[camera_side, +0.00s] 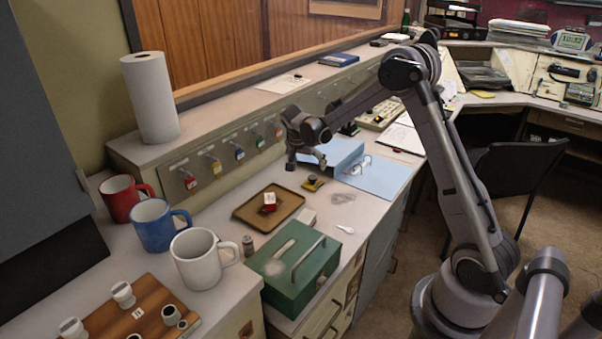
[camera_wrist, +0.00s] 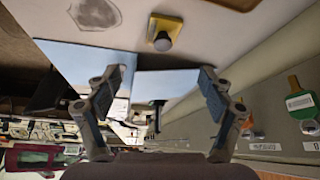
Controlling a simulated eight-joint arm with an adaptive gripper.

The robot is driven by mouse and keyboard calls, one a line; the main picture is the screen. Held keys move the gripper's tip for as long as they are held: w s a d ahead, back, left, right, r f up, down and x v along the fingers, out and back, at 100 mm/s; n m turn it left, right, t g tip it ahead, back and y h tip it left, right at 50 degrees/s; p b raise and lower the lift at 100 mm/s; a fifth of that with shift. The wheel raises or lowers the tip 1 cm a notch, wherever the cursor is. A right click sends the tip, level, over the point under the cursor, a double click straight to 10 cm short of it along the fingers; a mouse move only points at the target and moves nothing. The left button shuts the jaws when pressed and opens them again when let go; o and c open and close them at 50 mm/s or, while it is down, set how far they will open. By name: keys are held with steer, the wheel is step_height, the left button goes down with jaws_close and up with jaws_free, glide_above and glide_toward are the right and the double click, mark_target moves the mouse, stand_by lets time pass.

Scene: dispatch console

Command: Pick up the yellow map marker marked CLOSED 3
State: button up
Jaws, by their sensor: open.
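A small yellow piece with a dark round knob (camera_side: 312,184) lies on the counter beside the blue binder. It also shows in the wrist view as a yellow base under a grey-brown knob (camera_wrist: 163,33), near the top middle. Any lettering on it is too small to read. My gripper (camera_side: 306,161) is above the counter, a little above and behind the yellow piece in the side view. In the wrist view my gripper (camera_wrist: 162,70) has its two fingers spread wide with nothing between them. The yellow piece lies beyond the fingertips, apart from them.
An open blue ring binder (camera_side: 378,178) lies right of the yellow piece. A brown tray (camera_side: 245,213) with a red-and-white piece (camera_side: 270,203) is to its left. A green metal box (camera_side: 303,279) and mugs (camera_side: 203,260) stand nearer the camera. Padlocks hang along the panel (camera_side: 239,153).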

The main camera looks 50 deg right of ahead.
mark_target(313, 177)
steer(key=shift+m, duration=0.3)
steer(key=x, duration=0.7)
steer(key=shift+d, duration=0.2)
steer(key=shift+x, duration=2.5)
steer(key=shift+w+d, duration=0.1)
steer(key=shift+w, duration=0.1)
steer(key=c, duration=1.3)
